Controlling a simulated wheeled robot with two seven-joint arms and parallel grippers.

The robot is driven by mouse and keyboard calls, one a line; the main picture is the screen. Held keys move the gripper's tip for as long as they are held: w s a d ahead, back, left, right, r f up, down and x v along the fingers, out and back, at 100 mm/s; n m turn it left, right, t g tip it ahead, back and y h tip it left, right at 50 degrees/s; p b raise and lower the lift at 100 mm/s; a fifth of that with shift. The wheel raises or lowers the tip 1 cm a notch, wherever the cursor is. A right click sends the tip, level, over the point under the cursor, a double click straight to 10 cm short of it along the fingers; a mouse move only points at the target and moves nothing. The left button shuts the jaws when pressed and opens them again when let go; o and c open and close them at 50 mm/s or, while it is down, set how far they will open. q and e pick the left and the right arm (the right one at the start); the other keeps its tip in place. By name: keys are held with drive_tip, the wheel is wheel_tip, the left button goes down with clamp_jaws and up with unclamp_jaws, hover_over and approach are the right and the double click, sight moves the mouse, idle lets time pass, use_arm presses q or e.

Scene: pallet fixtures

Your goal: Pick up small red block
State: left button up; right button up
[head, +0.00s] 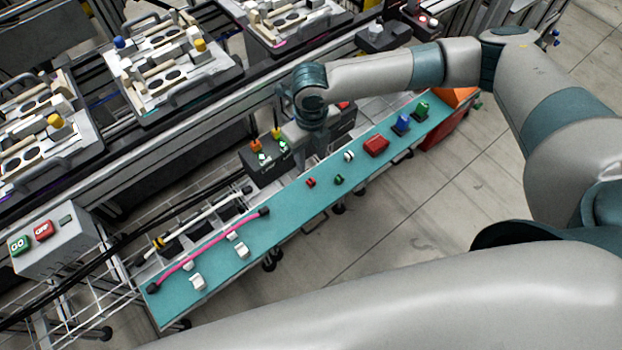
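A small red block (311,182) lies on the teal shelf (330,203), near its middle. A larger red block (376,146) lies further right on the same shelf. My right gripper (313,162) points down over the shelf's far edge, just above the small red block in the picture, and appears apart from it. Its fingers are small and partly hidden by the wrist, so I cannot tell whether they are open or shut. My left gripper is not in view.
Small green (339,180) and white (349,156) pieces lie near the red block. Blue (402,124) and green (422,109) pieces stand further right. A pink cable (208,250) and white pieces lie at left. A black box (268,158) stands behind the shelf.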

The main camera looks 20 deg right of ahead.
sight(311, 180)
wheel_tip(311, 180, down, 4)
drive_tip(key=shift+r+p, duration=0.1)
drive_tip(key=shift+p, duration=0.25)
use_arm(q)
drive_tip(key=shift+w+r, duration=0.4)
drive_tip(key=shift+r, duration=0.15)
use_arm(e)
drive_tip(key=shift+f, duration=0.45)
drive_tip(key=shift+s+f+p, duration=0.1)
drive_tip(key=shift+f+p, duration=0.35)
drive_tip(key=shift+f, duration=0.05)
wheel_tip(311, 180, down, 3)
drive_tip(key=shift+f+p, duration=0.1)
drive_tip(key=shift+p, duration=0.5)
drive_tip(key=shift+f, duration=0.5)
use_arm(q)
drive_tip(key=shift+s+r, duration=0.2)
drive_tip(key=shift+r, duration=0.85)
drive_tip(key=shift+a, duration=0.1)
use_arm(e)
clamp_jaws()
